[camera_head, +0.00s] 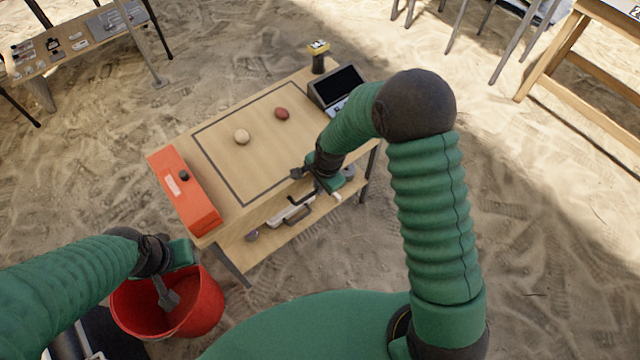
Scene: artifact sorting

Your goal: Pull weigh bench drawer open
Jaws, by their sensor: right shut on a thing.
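The wooden weigh bench (215,160) stands in the middle, its top marked with a dark rectangular outline. My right gripper (308,178) is at the bench's front edge, toward the right end. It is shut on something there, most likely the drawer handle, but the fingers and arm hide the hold. The drawer front is largely hidden, and I cannot tell how far it is open. My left gripper (167,293) hangs over the red bucket (205,315), away from the bench; its finger gap is not clear.
On the bench are an orange box (185,190), a pale round piece (242,137), a reddish piece (282,113), a dark-screened device (338,86) and a yellow-black object (318,55). Tools lie on the lower shelf (262,248). Other tables stand at the back on sand.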

